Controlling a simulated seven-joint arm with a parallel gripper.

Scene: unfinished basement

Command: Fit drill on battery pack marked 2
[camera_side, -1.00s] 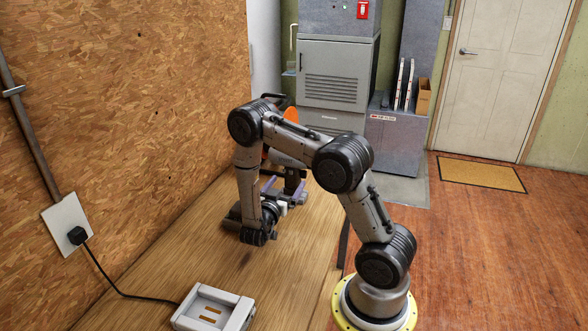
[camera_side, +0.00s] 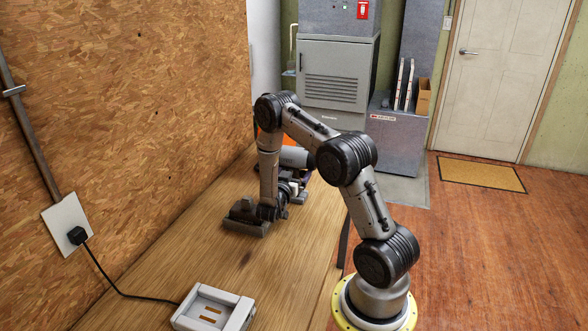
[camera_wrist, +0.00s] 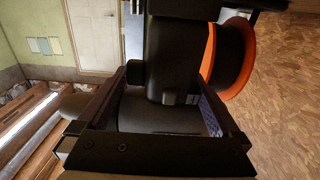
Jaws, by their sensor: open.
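My gripper (camera_side: 294,172) is behind my forearm in the side view, low over the far part of the bench. In the wrist view its jaws (camera_wrist: 150,140) are open, with a dark body that looks like the drill (camera_wrist: 175,65) between or just beyond them. I cannot tell whether they touch it. In the side view part of a grey body, likely the drill (camera_side: 293,156), shows beside my wrist. A dark low block, possibly a battery pack (camera_side: 243,218), lies on the bench left of my wrist. No number mark is readable, and other packs may be hidden.
A round orange-rimmed thing (camera_wrist: 236,55) stands close right of the jaws in the wrist view. A pale charger (camera_side: 214,308) with a cord sits at the near end of the wooden bench (camera_side: 190,260). The bench between charger and dark block is clear. A chipboard wall (camera_side: 120,110) bounds the left.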

